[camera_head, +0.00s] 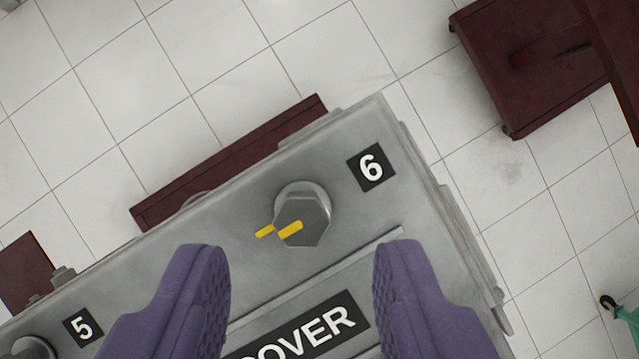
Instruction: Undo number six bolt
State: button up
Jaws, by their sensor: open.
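The number six bolt (304,215) is a grey hex head on a round washer, set in the grey engine cover (238,225) beside a black label with a white 6 (371,167). A yellow mark on the head and a yellow mark on the cover lie side by side, close to in line. My gripper (302,262) has two purple fingers, open and wide apart, with nothing between the tips. The bolt shows just beyond the gap between the fingertips. The fingers do not appear to touch it.
The number five bolt (32,347) is at the lower left by its label 5 (83,327). A raised panel lettered "COVER" (300,330) lies below the bolt. Dark red stand parts (230,160) and a dark red piece (530,60) are on the tiled floor. A green object (628,318) is at the right edge.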

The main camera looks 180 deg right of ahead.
aim_at(300, 221)
jog(key=x, duration=0.3)
jog(key=shift+f, duration=0.1)
grip_shut()
